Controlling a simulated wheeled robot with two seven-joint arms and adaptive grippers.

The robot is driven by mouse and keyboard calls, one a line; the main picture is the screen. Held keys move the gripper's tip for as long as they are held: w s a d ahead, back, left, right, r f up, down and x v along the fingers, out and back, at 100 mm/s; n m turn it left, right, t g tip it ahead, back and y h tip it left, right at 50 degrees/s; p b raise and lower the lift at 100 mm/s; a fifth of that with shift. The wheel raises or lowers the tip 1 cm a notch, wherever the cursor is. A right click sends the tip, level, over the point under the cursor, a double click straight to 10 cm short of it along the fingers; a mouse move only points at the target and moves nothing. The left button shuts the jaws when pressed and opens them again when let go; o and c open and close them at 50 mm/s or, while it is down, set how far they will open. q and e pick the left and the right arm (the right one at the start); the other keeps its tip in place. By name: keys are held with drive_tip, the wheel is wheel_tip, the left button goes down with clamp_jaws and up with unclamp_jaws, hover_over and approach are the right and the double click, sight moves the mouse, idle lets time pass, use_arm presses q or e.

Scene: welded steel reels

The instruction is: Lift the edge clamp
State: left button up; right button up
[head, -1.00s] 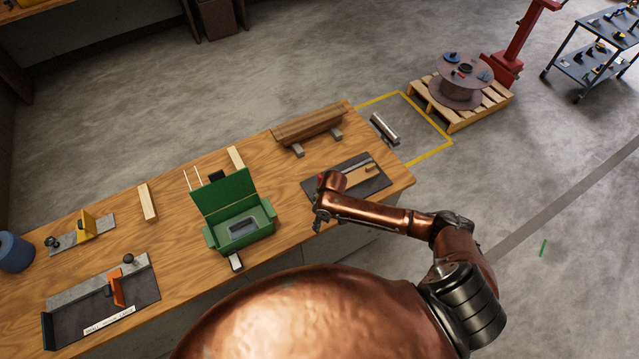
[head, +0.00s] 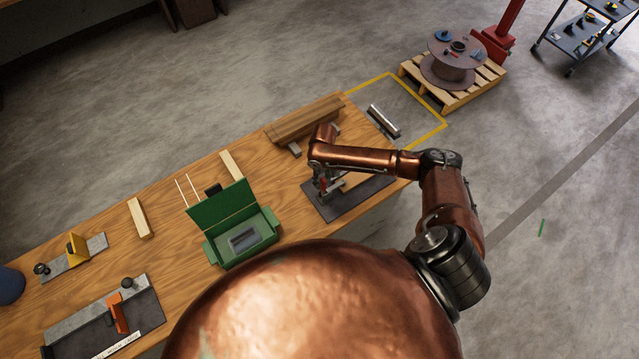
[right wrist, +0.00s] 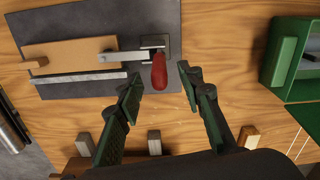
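The edge clamp (right wrist: 150,52) appears to be the metal clamp with a red handle (right wrist: 158,74), mounted on a dark mat (right wrist: 198,15). Its metal arm reaches left over a tan board (right wrist: 65,53) in the right wrist view. My right gripper (right wrist: 160,76) is open, one finger on each side of the red handle, with visible gaps on both sides. In the head view my right gripper (head: 326,189) is over the mat at the bench's right end, and my arm hides most of the clamp. My left gripper is not in view.
An open green box (head: 242,240) stands left of the mat. A wooden beam (head: 304,119) lies on blocks behind it. An orange-handled fixture (head: 117,313) and a yellow piece (head: 77,247) are at the bench's left. Beyond the right end are a metal cylinder (head: 383,121) and a pallet (head: 468,91).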

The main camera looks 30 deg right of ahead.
sight(323, 189)
drive_tip(key=shift+s+f+p, duration=0.1)
drive_tip(key=shift+f+p, duration=0.25)
drive_tip(key=shift+f, duration=3.45)
drive_tip(key=shift+c, duration=0.6)
clamp_jaws()
